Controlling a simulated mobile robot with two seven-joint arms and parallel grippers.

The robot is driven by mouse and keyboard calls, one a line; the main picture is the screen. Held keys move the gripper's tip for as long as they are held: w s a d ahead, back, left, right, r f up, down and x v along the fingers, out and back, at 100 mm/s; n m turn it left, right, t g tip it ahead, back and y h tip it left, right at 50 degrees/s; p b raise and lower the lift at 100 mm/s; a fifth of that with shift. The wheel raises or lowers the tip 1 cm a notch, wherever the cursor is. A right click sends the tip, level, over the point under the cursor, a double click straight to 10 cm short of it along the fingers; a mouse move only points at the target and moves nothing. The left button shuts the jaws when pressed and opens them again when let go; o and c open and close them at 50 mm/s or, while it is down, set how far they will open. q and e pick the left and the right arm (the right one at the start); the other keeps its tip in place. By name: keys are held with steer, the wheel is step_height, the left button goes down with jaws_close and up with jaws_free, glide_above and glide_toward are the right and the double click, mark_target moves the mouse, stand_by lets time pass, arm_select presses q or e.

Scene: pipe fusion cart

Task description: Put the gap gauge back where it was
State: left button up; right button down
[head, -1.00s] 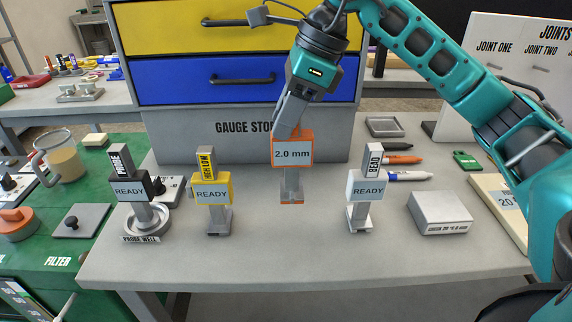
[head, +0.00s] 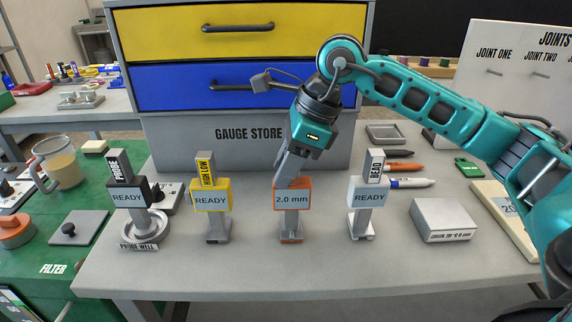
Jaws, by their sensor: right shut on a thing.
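The gap gauge is taken to be the orange-and-grey gauge (head: 291,198) whose display reads 2.0 mm. It is upright in the middle of the table, between the yellow HIGH LOW gauge (head: 211,196) and the white BEAD gauge (head: 368,196). My right gripper (head: 291,172) points down and is shut on the top of the orange gauge, partly hiding it. The gauge's foot is at table level; I cannot tell whether it touches. My left gripper is not in the head view.
The black PROBE gauge (head: 130,192) stands in a round well at the left. A grey box (head: 442,219) lies at the right, with pens (head: 404,167) behind it. The GAUGE STORE cabinet (head: 180,140) with yellow and blue drawers stands behind. The table front is clear.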

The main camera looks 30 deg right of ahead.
steer(key=c, duration=0.8)
jaws_free()
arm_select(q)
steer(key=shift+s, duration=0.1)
arm_select(e)
steer(key=shift+r, duration=0.15)
steer(key=shift+d+r+p, duration=0.15)
steer(key=shift+r+p, duration=0.15)
arm_select(q)
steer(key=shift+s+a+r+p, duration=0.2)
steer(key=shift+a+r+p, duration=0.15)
steer(key=shift+p, duration=0.2)
arm_select(e)
steer(key=v, duration=1.1)
steer(key=shift+r, duration=0.2)
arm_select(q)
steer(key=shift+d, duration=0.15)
arm_select(e)
steer(key=shift+s, duration=0.15)
